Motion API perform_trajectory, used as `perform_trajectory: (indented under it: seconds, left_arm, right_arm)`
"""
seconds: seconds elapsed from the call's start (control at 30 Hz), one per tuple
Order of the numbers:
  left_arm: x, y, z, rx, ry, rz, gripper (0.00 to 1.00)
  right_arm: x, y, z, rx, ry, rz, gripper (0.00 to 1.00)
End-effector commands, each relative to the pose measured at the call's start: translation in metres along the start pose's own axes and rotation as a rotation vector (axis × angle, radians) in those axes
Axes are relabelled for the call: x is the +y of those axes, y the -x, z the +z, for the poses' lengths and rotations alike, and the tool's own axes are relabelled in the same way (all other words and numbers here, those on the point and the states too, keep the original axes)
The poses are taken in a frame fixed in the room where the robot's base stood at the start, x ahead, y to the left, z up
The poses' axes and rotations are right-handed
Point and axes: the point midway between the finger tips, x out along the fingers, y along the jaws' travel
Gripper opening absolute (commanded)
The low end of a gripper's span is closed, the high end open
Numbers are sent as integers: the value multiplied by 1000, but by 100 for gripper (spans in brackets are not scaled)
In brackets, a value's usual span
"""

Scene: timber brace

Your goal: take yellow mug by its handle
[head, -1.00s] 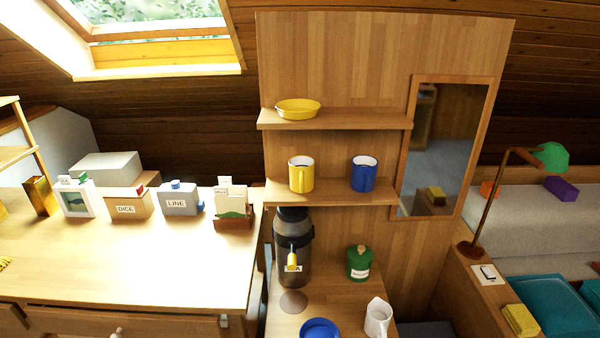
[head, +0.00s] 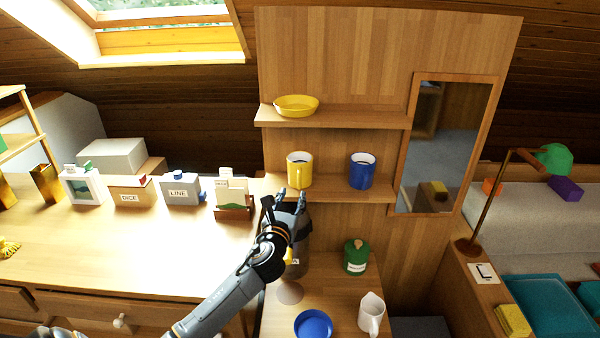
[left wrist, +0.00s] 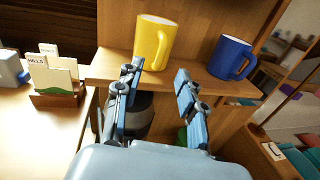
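The yellow mug (head: 299,171) stands upright on the lower wall shelf (head: 345,191). Its handle faces toward me; in the left wrist view the yellow mug (left wrist: 152,42) shows the handle on its right front. My left gripper (head: 290,194) is just below and in front of the mug, at about shelf height, apart from it. In the left wrist view the left gripper (left wrist: 158,75) has its two fingers spread with nothing between them. The mug is beyond the fingertips. My right gripper is not in view.
A blue mug (head: 362,171) stands right of the yellow mug on the same shelf. A yellow dish (head: 296,105) sits on the shelf above. Below are a dark coffee machine (head: 303,255), partly hidden by my arm, a green jar (head: 356,257), a white pitcher (head: 371,314) and a blue plate (head: 313,325).

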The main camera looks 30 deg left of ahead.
Motion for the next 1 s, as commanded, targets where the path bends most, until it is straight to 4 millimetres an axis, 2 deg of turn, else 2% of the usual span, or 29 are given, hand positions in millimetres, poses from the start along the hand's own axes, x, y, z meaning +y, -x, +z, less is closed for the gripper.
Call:
perform_trajectory:
  seconds: [0.1, 0.33, 0.6, 0.93, 1.0]
  left_arm:
    - [0, -17, 0, 0, 2, 1, 39]
    - [-1, -33, 3, 1, 4, 1, 39]
    - [-2, -69, 4, 2, 3, 1, 39]
    - [-2, -75, 3, 2, 2, 0, 39]
    - [-2, -75, 3, 2, 2, 0, 25]
  right_arm:
    - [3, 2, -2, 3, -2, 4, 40]
    - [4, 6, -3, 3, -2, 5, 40]
    - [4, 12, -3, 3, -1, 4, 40]
    - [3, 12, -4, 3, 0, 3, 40]
    - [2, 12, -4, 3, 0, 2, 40]
